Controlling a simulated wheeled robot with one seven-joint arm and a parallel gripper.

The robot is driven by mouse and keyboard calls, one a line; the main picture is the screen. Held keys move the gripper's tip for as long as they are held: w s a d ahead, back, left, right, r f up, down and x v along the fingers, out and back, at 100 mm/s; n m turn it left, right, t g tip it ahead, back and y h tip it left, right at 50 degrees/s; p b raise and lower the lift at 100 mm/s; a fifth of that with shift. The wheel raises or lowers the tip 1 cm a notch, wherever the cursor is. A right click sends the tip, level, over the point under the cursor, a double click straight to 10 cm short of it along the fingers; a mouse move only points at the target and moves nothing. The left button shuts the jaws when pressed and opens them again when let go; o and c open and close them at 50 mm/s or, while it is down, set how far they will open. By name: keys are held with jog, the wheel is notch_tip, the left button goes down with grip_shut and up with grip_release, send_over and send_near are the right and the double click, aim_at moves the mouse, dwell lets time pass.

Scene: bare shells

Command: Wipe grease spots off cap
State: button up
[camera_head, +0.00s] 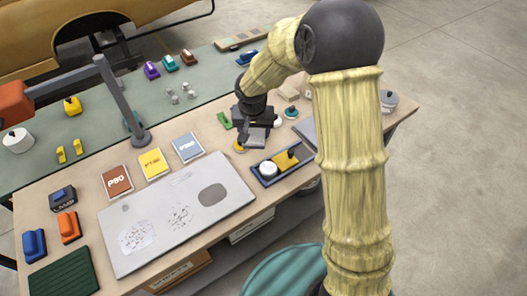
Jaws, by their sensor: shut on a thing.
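My gripper (249,142) points down over the far right part of the tan bench, behind the dark blue tray (259,182). It is shut on a small grey thing (257,136), partly hidden by the fingers; I cannot tell what it is. A flat light grey panel (152,252) lies on the bench in front. It has a whitish speckled patch (137,237), a second speckled patch (180,217) and a dark grey oval (212,194). I cannot tell which thing is the cap. My gripper is apart from the panel, beyond its far right corner.
The tray holds a white round thing (267,169) and a yellow block (287,160). Brown (116,182), yellow (153,164) and blue-grey (187,147) sheets lie behind the panel. A grey lamp post (118,97) stands at the back left. Orange (69,227) and blue (34,245) blocks lie left.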

notch_tip(320, 180, down, 11)
jog(key=w+d+m+b, duration=0.1)
jog(key=d+b, duration=0.1)
jog(key=b, duration=0.2)
jog(key=shift+w+d+m+h, duration=0.15)
jog(key=shift+d+m+h, duration=0.15)
jog(key=shift+d+m, duration=0.1)
jog(key=shift+f, duration=0.1)
